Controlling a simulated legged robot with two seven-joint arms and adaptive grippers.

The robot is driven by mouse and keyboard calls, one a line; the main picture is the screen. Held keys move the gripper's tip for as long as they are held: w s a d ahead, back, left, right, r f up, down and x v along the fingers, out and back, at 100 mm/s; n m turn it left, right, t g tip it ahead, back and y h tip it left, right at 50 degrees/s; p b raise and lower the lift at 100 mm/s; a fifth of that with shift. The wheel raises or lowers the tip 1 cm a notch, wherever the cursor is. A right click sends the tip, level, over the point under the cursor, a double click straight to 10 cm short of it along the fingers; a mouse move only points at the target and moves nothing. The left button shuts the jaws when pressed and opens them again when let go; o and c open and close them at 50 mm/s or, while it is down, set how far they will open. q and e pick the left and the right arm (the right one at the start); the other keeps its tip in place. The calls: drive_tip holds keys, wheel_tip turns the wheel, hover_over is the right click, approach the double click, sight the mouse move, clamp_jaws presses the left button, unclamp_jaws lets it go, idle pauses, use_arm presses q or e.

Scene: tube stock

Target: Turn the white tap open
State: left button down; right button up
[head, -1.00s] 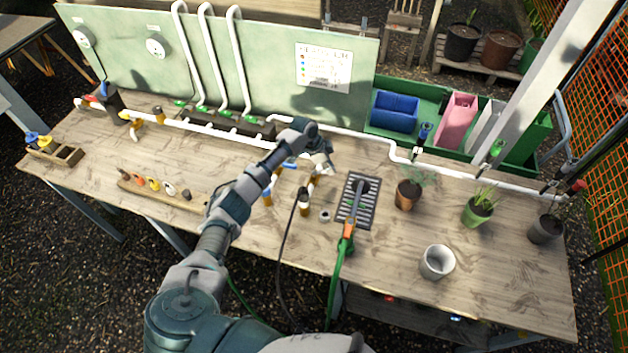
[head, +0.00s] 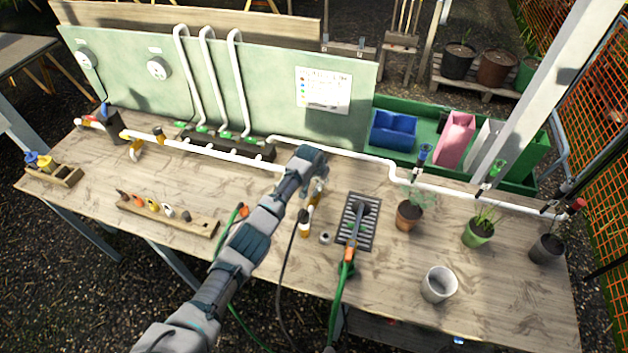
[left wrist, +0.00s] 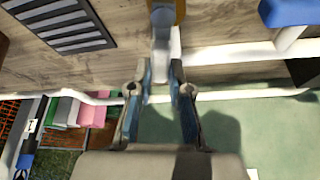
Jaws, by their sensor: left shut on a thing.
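The white tap shows in the left wrist view as a pale, narrow lever (left wrist: 162,48) on a yellow-brown body at the top edge. My left gripper (left wrist: 161,72) has its two blue-padded fingers on either side of this lever and is shut on it. In the head view my left gripper (head: 316,186) is at the middle of the bench, beside the white pipe. The hand and wrist hide most of the tap there. How far the tap is turned I cannot tell. My right gripper is not in view.
A drain grate (head: 371,225) with a green hose lies right of my left gripper. A blue tap handle (left wrist: 290,11) is close by in the wrist view. A green panel (head: 270,85) stands behind. Potted plants and a grey cup (head: 438,285) stand at right.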

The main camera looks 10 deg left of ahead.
sight(314, 193)
use_arm(q)
drive_tip(key=shift+s+a+f+n+y+p, duration=0.1)
drive_tip(key=shift+a+f+n+y+p, duration=0.2)
drive_tip(key=shift+n, duration=0.3)
drive_tip(key=shift+s+a+f+n+y+p, duration=0.1)
drive_tip(key=shift+a+f+n+y+p, duration=0.2)
drive_tip(key=shift+n, duration=0.3)
drive_tip(key=shift+a, duration=0.1)
drive_tip(key=c, duration=1.2)
unclamp_jaws()
drive_tip(key=shift+r, duration=0.1)
drive_tip(key=shift+o, duration=0.6)
drive_tip(key=shift+r, duration=0.25)
drive_tip(key=shift+r, duration=0.4)
drive_tip(key=v, duration=1.1)
drive_tip(key=shift+s, duration=0.2)
